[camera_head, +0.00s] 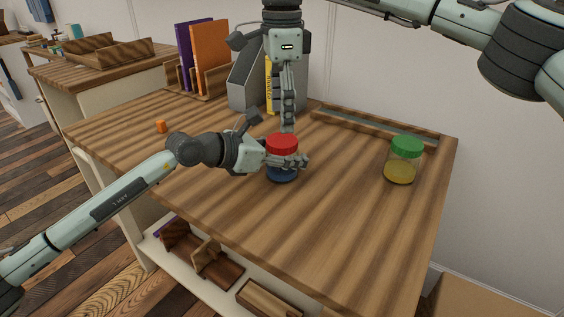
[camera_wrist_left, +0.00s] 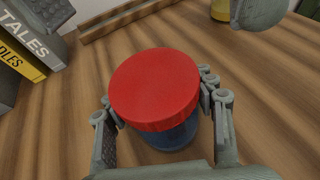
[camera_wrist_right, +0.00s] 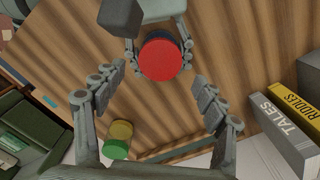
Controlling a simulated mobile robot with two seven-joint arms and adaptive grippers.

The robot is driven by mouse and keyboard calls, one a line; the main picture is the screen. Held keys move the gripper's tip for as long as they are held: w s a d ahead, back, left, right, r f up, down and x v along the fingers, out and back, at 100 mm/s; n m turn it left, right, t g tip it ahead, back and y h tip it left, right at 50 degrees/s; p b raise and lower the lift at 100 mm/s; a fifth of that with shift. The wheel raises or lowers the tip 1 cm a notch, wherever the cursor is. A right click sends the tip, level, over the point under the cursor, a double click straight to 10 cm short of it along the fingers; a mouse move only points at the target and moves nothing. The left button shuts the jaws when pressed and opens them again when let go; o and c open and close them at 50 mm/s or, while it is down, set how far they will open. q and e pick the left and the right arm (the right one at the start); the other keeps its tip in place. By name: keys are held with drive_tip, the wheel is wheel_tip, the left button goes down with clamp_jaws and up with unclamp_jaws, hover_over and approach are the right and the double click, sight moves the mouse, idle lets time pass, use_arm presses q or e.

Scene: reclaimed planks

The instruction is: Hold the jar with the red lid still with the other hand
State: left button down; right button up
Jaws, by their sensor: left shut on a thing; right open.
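The jar with the red lid (camera_head: 282,145) stands upright near the middle of the wooden table, with a blue lower part. It shows from above in the left wrist view (camera_wrist_left: 155,90) and in the right wrist view (camera_wrist_right: 160,58). My left gripper (camera_head: 296,162) is shut on the jar's body below the lid, one finger on each side. My right gripper (camera_head: 288,126) is open and empty, pointing down just behind the jar in the head view. In the right wrist view its fingers are spread, with the jar beyond their tips.
A jar with a green lid (camera_head: 401,160) and yellow contents stands to the right on the table (camera_head: 340,215). Behind are a grey bookend with a yellow book (camera_head: 271,86), purple and orange books (camera_head: 210,57), and a low tray (camera_head: 370,126). A small orange block (camera_head: 162,126) lies at left.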

sight(282, 140)
wheel_tip(282, 140, down, 5)
drive_tip(key=shift+r, duration=0.1)
idle(0.3)
drive_tip(key=c, duration=1.2)
drive_tip(key=o, duration=1.3)
wheel_tip(282, 140, up, 12)
